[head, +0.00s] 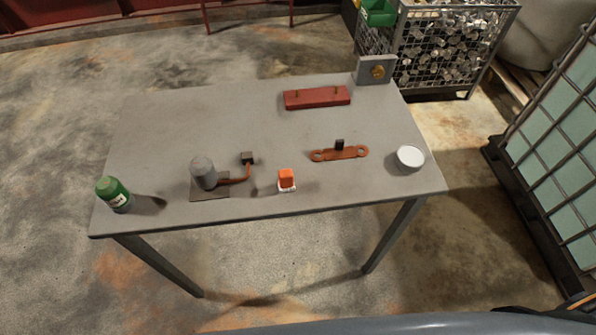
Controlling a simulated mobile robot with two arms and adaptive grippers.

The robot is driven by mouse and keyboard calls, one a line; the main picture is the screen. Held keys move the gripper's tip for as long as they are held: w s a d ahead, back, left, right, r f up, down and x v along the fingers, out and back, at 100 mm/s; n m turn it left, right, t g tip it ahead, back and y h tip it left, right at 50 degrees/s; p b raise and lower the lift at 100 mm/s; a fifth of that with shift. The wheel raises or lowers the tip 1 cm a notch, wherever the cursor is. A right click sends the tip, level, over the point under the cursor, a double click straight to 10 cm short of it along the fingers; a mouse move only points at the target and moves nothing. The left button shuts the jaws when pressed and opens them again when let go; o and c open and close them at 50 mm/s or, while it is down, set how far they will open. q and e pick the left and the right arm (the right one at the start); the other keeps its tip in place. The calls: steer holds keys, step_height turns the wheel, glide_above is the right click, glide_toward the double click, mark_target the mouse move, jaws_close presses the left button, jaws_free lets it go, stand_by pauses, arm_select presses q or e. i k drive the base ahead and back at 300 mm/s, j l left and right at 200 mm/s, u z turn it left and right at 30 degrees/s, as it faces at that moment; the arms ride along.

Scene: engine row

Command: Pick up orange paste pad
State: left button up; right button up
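The orange paste pad (287,178) is a small orange block on a white base. It sits near the front edge of the grey table (200,120), a little right of the table's middle. Nothing touches it from above. Neither of my grippers shows in the head view.
Left of the pad stands a grey cylinder on a plate (204,173) with a copper-coloured link. A green bottle (114,193) stands at the left corner. An orange-brown link bar (339,153), white round container (410,158), red block (316,97) and grey bracket (376,70) are rightward.

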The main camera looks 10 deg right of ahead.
mark_target(286, 183)
steer(key=l+u, duration=0.2)
steer(key=u, duration=0.25)
steer(key=k+l+u, duration=0.1)
steer(key=u, duration=0.3)
steer(key=k+l+u, duration=0.1)
steer(key=u, duration=0.35)
steer(key=k+l+u, duration=0.1)
steer(key=u, duration=0.3)
steer(key=k+l, duration=0.2)
steer(key=k, duration=0.15)
